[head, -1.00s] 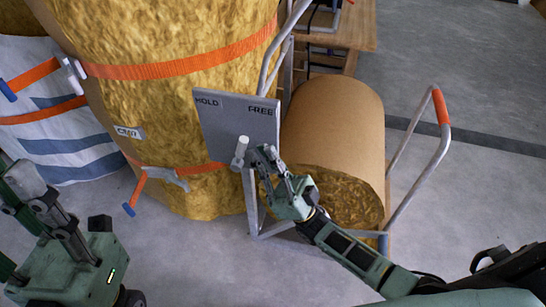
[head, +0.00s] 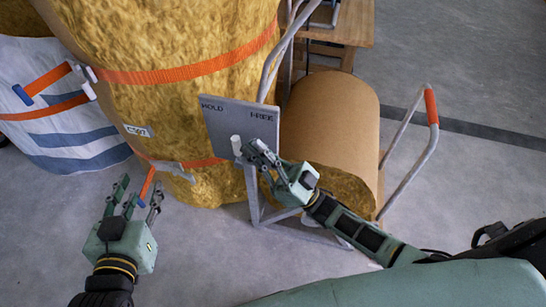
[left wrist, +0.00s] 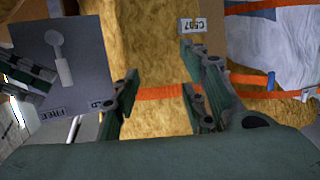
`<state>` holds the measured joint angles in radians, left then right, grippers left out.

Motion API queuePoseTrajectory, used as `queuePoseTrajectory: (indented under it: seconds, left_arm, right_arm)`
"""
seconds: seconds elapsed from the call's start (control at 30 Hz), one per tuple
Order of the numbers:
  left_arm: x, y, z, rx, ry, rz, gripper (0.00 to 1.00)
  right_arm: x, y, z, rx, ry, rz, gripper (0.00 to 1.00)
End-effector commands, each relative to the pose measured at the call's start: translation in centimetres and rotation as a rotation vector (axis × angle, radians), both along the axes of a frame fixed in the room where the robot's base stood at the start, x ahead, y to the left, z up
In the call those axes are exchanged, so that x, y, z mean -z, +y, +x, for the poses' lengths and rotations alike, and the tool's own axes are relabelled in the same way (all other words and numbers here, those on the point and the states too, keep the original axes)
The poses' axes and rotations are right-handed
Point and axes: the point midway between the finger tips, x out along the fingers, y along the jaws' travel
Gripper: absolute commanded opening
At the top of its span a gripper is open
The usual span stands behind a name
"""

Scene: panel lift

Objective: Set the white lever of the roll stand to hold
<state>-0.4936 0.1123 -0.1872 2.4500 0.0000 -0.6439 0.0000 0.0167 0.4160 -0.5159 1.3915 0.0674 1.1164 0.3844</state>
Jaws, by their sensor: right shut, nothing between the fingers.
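The grey panel (head: 222,118) of the roll stand carries the words HOLD at its upper left and FREE at its upper right. The white lever (head: 236,145) sits low on the panel. In the left wrist view the panel appears upside down, and the lever (left wrist: 63,65) points toward the labelled edge, roughly between the two words. My right gripper (head: 249,152) is shut and empty, its fingertips just right of the lever; contact cannot be told. My left gripper (head: 140,192) is open and empty, left of the panel, in front of the large wrapped roll (head: 180,110).
A brown paper-covered roll (head: 330,115) lies right of the panel, by a metal rail with an orange grip (head: 431,106). Orange straps (head: 190,72) circle the large roll. A striped sack (head: 50,110) stands at left. The floor at lower centre is clear.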

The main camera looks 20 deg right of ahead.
Motion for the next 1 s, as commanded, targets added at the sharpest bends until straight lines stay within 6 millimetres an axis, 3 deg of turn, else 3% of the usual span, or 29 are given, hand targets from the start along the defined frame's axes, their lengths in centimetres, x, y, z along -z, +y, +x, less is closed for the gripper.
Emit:
queuePoseTrajectory:
  seconds: [0.17,0.3,0.5,0.6,0.87,1.0]
  left_arm:
    - [5.2,1.7,-3.5,-0.021,0.306,0.072,0.40]
    - [8.7,3.2,-7.6,-0.038,0.545,0.126,0.40]
    - [11.7,5.5,-14.7,-0.063,0.877,0.194,0.40]
    - [11.9,6.2,-17.2,-0.070,0.981,0.214,0.40]
    - [10.3,6.1,-16.9,-0.069,0.970,0.213,0.40]
    - [13.0,6.0,-16.2,-0.066,0.989,0.215,0.40]
  right_arm:
    - [-0.6,0.3,0.2,-0.001,0.028,-0.041,0.00]
    - [-0.8,0.6,0.4,0.000,0.051,-0.074,0.00]
    - [-1.1,1.0,0.6,0.000,0.079,-0.120,0.00]
    - [-1.2,1.2,0.8,0.000,0.096,-0.143,0.00]
    - [-1.4,1.7,1.1,-0.001,0.136,-0.203,0.00]
    - [-1.6,2.0,1.3,-0.001,0.158,-0.237,0.00]
